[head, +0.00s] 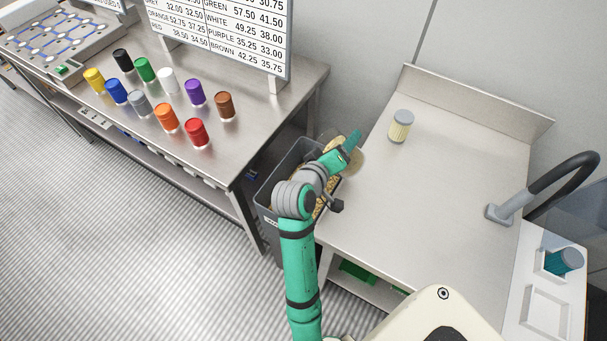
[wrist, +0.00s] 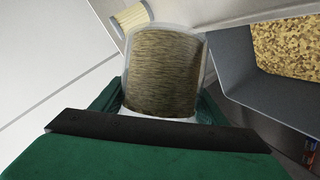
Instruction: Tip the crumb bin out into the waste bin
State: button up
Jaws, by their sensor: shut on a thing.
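My gripper (head: 343,151) is shut on the crumb bin (head: 357,163), a clear round container. In the wrist view the crumb bin (wrist: 165,72) shows streaky brown contents between the green fingers (wrist: 160,108). The head view shows it partly hidden behind my gripper, by the bench's left edge. I cannot tell its exact tilt or whether anything is falling from it. The waste bin (head: 268,216) is dark grey and open, in the gap between the two benches, partly hidden by my arm. In the wrist view the waste bin (wrist: 235,65) is at right, with tan crumbs inside.
A jar of pale yellow contents with a grey lid (head: 400,127) stands on the right bench (head: 450,170). A grey hose nozzle (head: 510,205) and a white holder with a teal jar (head: 563,261) are further right. Several colored jars (head: 167,118) stand on the left table.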

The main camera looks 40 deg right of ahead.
jog(key=shift+w+a+r, duration=0.1)
jog(key=shift+w+r, duration=0.1)
jog(key=shift+s+r, duration=0.1)
jog(key=shift+s, duration=0.2)
jog(key=shift+w+n, duration=0.2)
jog(key=shift+n, duration=0.1)
jog(key=shift+h+b, duration=0.3)
jog(key=shift+b, duration=0.1)
jog(key=shift+a, duration=0.1)
jog(key=shift+s+d+n+b, duration=0.1)
jog(key=shift+d+n+b, duration=0.1)
jog(key=shift+n+b, duration=0.1)
jog(key=shift+a+f+g, duration=0.1)
jog(key=shift+f+g, duration=0.1)
jog(key=shift+g, duration=0.1)
jog(key=shift+w+a+f+n+h+b, duration=0.1)
jog(key=shift+w+f+n+h+b, duration=0.15)
jog(key=shift+n+h+b, duration=0.5)
dwell(1.4)
